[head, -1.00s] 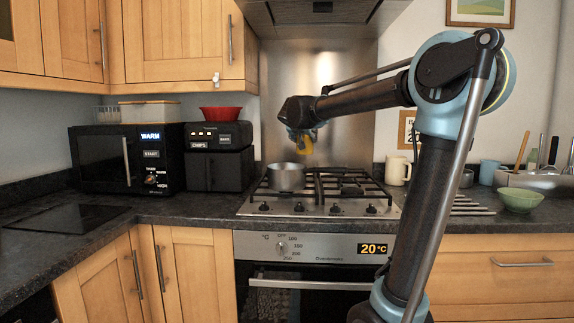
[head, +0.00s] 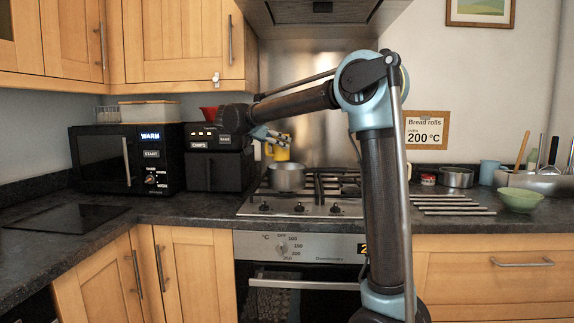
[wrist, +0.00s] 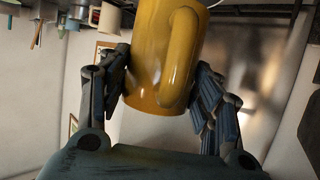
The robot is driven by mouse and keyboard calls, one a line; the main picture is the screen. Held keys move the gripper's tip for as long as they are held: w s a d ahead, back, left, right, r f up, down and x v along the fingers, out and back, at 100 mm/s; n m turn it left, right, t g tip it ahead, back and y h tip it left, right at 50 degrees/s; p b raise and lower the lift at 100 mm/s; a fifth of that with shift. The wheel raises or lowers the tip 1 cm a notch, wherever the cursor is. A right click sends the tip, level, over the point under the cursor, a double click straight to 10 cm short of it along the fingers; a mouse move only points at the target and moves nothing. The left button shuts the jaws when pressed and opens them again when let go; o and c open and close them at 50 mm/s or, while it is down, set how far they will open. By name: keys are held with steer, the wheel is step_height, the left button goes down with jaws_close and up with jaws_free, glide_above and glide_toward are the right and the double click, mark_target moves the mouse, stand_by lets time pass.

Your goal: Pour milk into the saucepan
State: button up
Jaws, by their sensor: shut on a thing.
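My gripper (head: 272,136) is shut on a yellow mug (head: 281,148). In the wrist view the mug (wrist: 160,55) sits between both fingers (wrist: 165,90), with its handle towards the camera. In the head view the mug appears close to upright, above the rim of the metal saucepan (head: 287,178). I cannot tell whether it is right over the pan or behind it. The saucepan stands on the left part of the gas hob (head: 325,207). No milk shows; the insides of mug and pan are hidden.
A black microwave (head: 108,160) and a black air fryer (head: 215,172) stand left of the hob. A red bowl (head: 208,112) is on the fryer, partly behind my arm. Right of the hob are metal rods (head: 455,205), a tin (head: 428,179), another pan (head: 456,178) and a green bowl (head: 519,200).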

mark_target(268, 143)
steer(key=s+a+f+m+g+h, duration=0.1)
steer(key=s+a+m+g+h, duration=0.1)
steer(key=s+a, duration=0.4)
steer(key=shift+s+a+f+m+g, duration=0.2)
steer(key=shift+a+m+g, duration=0.55)
steer(key=shift+a, duration=0.95)
steer(key=shift+d+r, duration=0.1)
steer(key=d+g+y, duration=0.1)
steer(key=y, duration=0.1)
steer(key=w+d+r+g+y, duration=0.1)
steer(key=d+y, duration=0.1)
steer(key=w+d+g+y, duration=0.1)
steer(key=d+y, duration=0.1)
steer(key=shift+w+r, duration=0.15)
steer(key=shift+r, duration=0.15)
steer(key=shift+w+d+f+g+y, duration=0.25)
steer(key=shift+d+f+y, duration=0.1)
steer(key=shift+y, duration=0.45)
steer(key=shift+w+d+f+g+y, duration=0.15)
steer(key=shift+f+g+y, duration=0.35)
steer(key=shift+y, duration=0.4)
steer(key=shift+s+d+f+g+y, duration=0.15)
steer(key=shift+f+g+y, duration=0.3)
steer(key=shift+y, duration=0.45)
stand_by(0.9)
